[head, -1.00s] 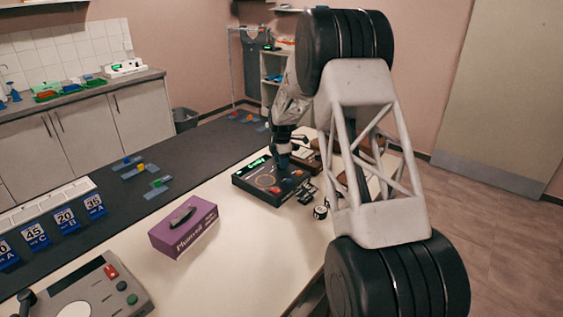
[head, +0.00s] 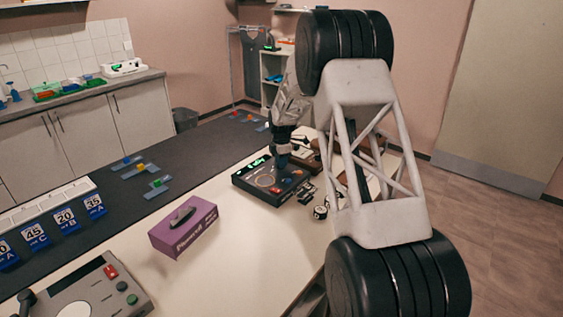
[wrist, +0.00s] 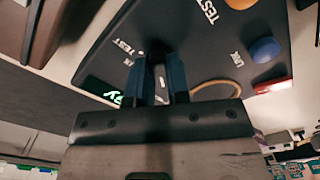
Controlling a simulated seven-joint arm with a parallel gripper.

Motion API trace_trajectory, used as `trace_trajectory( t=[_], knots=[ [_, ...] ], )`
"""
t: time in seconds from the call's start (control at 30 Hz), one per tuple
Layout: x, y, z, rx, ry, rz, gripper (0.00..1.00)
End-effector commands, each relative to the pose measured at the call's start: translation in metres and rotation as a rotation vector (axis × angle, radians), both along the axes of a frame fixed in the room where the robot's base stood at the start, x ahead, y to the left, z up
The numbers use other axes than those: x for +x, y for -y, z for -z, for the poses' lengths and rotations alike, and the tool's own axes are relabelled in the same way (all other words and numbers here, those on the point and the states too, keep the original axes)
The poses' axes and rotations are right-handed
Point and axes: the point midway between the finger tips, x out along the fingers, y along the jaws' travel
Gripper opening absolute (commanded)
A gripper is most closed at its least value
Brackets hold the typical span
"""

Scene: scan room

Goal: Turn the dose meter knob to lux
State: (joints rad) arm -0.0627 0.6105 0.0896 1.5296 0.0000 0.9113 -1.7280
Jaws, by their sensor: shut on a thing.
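The dose meter (head: 258,184) is a black box on the white table, with a lit green display on its back left edge. It also fills much of the wrist view (wrist: 180,30), with white labels, one of which seems to read LUX. My gripper (head: 283,161) points down onto the meter's top. In the wrist view its two dark blue fingers (wrist: 160,82) are close together, shut on the knob. The knob is mostly hidden by the fingers, and I cannot read where it points.
A purple box (head: 184,228) stands at the front left of the meter. A grey console (head: 95,290) is nearer. Small items lie right of the meter.

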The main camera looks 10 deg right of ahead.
Motion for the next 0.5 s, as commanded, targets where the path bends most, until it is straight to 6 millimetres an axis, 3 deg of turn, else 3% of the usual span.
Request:
trace_trajectory(
  t=[0.5],
  knots=[
    [-0.0012,-0.0002,0.0004,0.0,-0.001,0.342,0.0]
  ],
)
